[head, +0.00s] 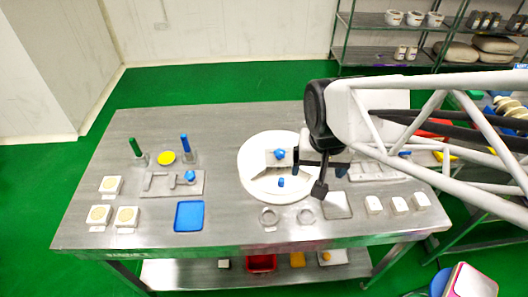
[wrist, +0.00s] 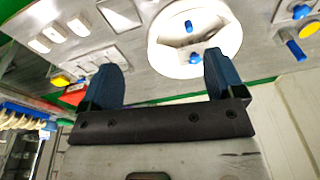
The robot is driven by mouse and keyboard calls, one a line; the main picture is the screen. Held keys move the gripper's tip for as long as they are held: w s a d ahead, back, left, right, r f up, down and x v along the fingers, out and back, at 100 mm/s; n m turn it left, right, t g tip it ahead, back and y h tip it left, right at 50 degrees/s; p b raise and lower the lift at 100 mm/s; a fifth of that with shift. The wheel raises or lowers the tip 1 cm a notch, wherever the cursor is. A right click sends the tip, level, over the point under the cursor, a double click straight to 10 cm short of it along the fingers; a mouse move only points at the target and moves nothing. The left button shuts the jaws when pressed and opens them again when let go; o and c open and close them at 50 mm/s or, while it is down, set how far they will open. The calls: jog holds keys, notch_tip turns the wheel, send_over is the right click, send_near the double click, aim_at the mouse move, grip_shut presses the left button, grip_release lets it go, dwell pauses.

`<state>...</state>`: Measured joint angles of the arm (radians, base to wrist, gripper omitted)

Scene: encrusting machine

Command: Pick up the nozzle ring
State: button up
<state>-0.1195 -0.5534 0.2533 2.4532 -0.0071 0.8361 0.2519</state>
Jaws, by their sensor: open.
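My gripper (head: 309,174) is above the table at the right edge of the round plate, behind and above the right ring and apart from both. In the wrist view my gripper (wrist: 161,62) has its two blue-black fingers wide apart with nothing between them. I cannot make out either ring clearly in the wrist view.
The white round plate (head: 252,184) carries blue-knobbed parts. A grey square plate (head: 337,205) and white blocks (head: 398,205) stand right of the rings. A blue tray (head: 189,216) lies left. The table (head: 232,226) is bare between tray and left ring.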

jog(key=w+a+f+m+g, duration=0.1)
jog(key=w+a+f, duration=0.1)
jog(key=a+f, duration=0.45)
jog(key=m, duration=0.1)
send_over(269, 220)
notch_tip(269, 220, down, 10)
jog(key=shift+s+a+g, duration=0.15)
jog(key=shift+g, duration=0.25)
jog(key=shift+f, duration=0.2)
jog(key=shift+f, duration=1.15)
jog(key=shift+f, duration=2.6)
